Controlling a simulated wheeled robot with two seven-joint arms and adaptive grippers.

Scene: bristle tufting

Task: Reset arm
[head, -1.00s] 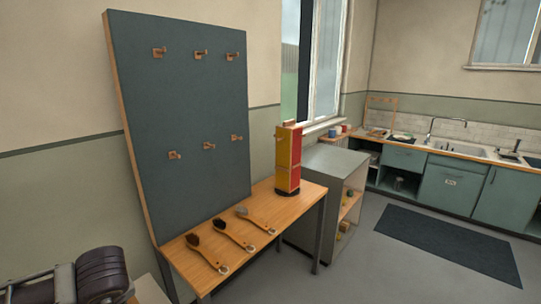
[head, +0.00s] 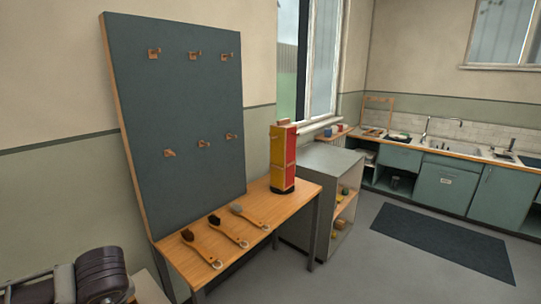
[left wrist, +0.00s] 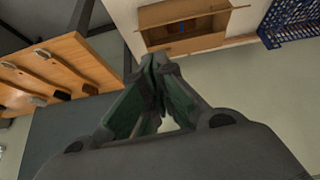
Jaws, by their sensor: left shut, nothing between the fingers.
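My left gripper (left wrist: 157,62) shows in the left wrist view. Its green-sided fingers meet at the tips with nothing between them. It is apart from the brushes and the table. No gripper shows in the head view, and my right gripper is in neither view. Three wooden-handled brushes lie side by side on the wooden table: a left brush (head: 203,251), a middle brush (head: 229,234) and a right brush (head: 250,217). Brushes on the tabletop (left wrist: 60,62) also show at the left of the left wrist view.
A dark pegboard (head: 185,110) with several empty wooden pegs stands behind the table (head: 262,200). A red and yellow tower (head: 283,158) stands at the table's right. An open cardboard box (left wrist: 185,22) and blue crate (left wrist: 290,20) lie on the floor. Dark rollers (head: 103,275) sit lower left.

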